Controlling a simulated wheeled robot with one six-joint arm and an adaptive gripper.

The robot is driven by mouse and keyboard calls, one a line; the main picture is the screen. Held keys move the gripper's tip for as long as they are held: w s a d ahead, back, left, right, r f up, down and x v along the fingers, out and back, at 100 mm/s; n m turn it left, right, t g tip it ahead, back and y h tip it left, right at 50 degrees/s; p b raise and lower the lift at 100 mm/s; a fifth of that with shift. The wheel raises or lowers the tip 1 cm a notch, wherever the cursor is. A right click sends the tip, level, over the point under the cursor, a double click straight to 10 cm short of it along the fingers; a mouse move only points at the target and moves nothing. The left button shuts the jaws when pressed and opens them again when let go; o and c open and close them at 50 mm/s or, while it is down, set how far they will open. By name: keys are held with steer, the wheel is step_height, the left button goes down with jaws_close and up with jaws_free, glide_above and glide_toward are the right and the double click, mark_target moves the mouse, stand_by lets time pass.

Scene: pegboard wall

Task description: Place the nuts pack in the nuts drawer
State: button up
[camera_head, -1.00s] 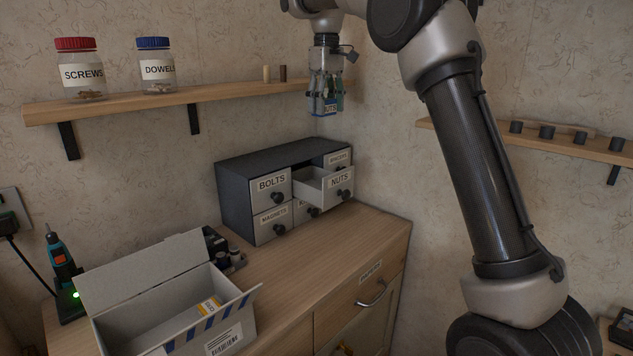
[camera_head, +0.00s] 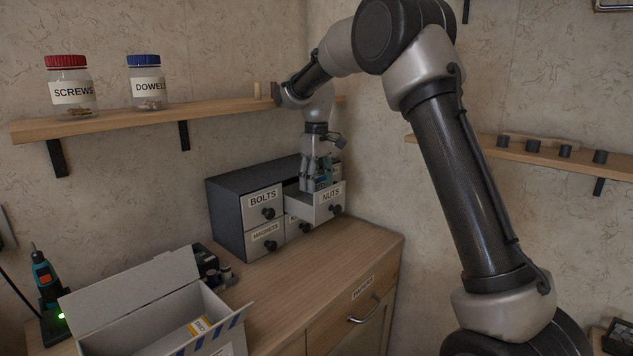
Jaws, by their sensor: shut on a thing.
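The nuts drawer (camera_head: 328,205), labelled NUTS, is pulled out of the dark drawer cabinet (camera_head: 226,206) on the wooden counter. My gripper (camera_head: 318,184) points down over the open drawer, its fingertips at about the height of the drawer's front rim. Whether the pack touches the drawer's bottom cannot be seen.
The BOLTS drawer (camera_head: 262,206) and MAGNETS drawer (camera_head: 265,239) beside it are closed. A shelf (camera_head: 100,121) with SCREWS (camera_head: 70,90) and DOWELS (camera_head: 147,88) jars is above left. An open cardboard box (camera_head: 145,310) stands front left. The counter's right part is clear.

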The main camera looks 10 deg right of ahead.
steer(key=shift+f, duration=0.6)
steer(key=o, duration=1.1)
steer(key=shift+r, duration=0.1)
